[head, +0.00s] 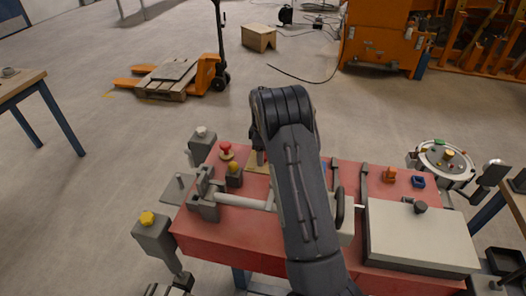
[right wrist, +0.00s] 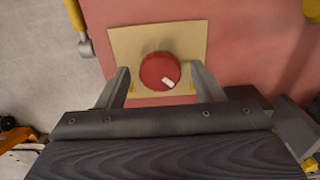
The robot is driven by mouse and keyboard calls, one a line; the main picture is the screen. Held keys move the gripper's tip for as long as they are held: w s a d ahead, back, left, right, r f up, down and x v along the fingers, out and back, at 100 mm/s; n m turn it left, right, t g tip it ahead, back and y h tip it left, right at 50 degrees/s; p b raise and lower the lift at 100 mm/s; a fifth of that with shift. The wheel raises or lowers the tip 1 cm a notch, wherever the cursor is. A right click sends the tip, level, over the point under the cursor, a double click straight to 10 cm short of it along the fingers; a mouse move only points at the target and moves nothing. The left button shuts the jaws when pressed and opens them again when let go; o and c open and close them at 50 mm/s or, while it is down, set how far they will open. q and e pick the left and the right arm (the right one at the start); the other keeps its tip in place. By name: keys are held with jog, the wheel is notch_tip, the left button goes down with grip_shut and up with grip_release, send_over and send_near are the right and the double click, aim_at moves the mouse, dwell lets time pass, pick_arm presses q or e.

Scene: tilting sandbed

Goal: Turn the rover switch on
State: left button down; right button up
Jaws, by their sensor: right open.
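The rover switch shows in the right wrist view as a round red knob (right wrist: 157,68) with a short white mark near its lower right edge. It sits on a beige plate (right wrist: 125,42) on the red surface. My right gripper (right wrist: 160,78) is open, with one finger on each side of the knob and a visible gap to it. I cannot tell how deep the fingertips reach. In the head view my right arm hides the knob, and only a bit of the beige plate (head: 256,168) shows. My left gripper is not in view.
The red bench (head: 250,232) carries a red mushroom button (head: 226,148), a yellow-topped block (head: 234,175), a pale rod (head: 240,201) and a light grey box lid (head: 415,235). A yellow-knobbed post (head: 152,232) stands at its left. A round panel (head: 443,165) stands at the right.

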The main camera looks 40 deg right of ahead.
jog(key=c, duration=1)
jog(key=shift+o, duration=0.2)
jog(key=shift+m, duration=0.4)
jog(key=m, duration=0.3)
jog(key=shift+m, duration=0.4)
jog(key=m, duration=0.4)
jog(key=shift+m, duration=0.3)
jog(key=m, duration=0.8)
jog(key=shift+m, duration=0.3)
